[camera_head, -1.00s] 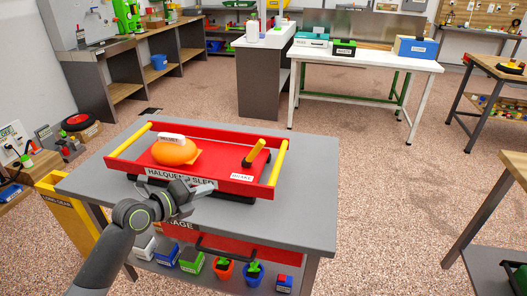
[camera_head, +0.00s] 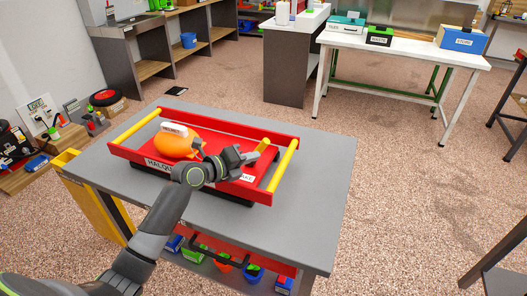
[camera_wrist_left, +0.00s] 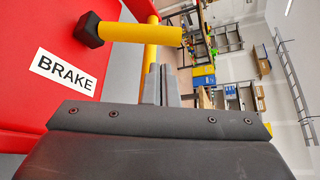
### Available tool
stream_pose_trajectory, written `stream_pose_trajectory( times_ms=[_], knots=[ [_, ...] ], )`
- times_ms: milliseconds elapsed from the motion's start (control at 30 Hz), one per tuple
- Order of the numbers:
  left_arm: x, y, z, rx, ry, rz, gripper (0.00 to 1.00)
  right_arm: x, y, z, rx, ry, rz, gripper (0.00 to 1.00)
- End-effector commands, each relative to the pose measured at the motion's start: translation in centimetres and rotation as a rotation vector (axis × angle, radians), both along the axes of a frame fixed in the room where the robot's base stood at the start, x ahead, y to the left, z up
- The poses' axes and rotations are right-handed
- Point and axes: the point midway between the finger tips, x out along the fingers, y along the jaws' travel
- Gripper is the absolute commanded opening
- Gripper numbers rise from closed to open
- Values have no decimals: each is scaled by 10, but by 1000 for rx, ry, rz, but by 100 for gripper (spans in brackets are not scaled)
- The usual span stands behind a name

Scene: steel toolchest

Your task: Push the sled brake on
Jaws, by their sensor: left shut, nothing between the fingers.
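The red sled (camera_head: 228,128) with yellow end bars sits on the grey table. Its yellow brake lever (camera_head: 263,145) leans towards the right end bar. In the left wrist view the lever (camera_wrist_left: 140,33) rises from a black base beside the white BRAKE label (camera_wrist_left: 63,69). My left gripper (camera_head: 254,157) is over the right part of the sled, close beside the lever. Its fingers (camera_wrist_left: 161,72) are shut and empty. I cannot tell if they touch the lever. My gripper hides part of the lever's base and the label in the head view. My right gripper is out of view.
An orange rounded object (camera_head: 178,143) with a white label lies in the sled's left half. The grey tabletop (camera_head: 318,165) is clear right of the sled. The right yellow end bar (camera_head: 283,164) stands close to my gripper.

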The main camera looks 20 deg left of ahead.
Motion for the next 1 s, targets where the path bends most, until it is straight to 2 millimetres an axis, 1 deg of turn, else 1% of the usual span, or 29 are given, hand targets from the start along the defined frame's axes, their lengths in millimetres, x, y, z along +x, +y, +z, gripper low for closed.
stream_pose_trajectory(
  times_ms=[33, 200, 400, 833, 1000],
  knots=[
    [8, -5, 0, -4, 0, 0, 0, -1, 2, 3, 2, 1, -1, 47],
    [27, -14, -6, -2, 0, 1, 0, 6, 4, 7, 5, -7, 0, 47],
    [38, -21, -11, 0, 0, 0, 0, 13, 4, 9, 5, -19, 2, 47],
    [40, -22, -12, 1, -1, 1, 0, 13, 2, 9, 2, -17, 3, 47],
    [40, -20, -13, 2, -1, 0, 0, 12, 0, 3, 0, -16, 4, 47]
  ],
)
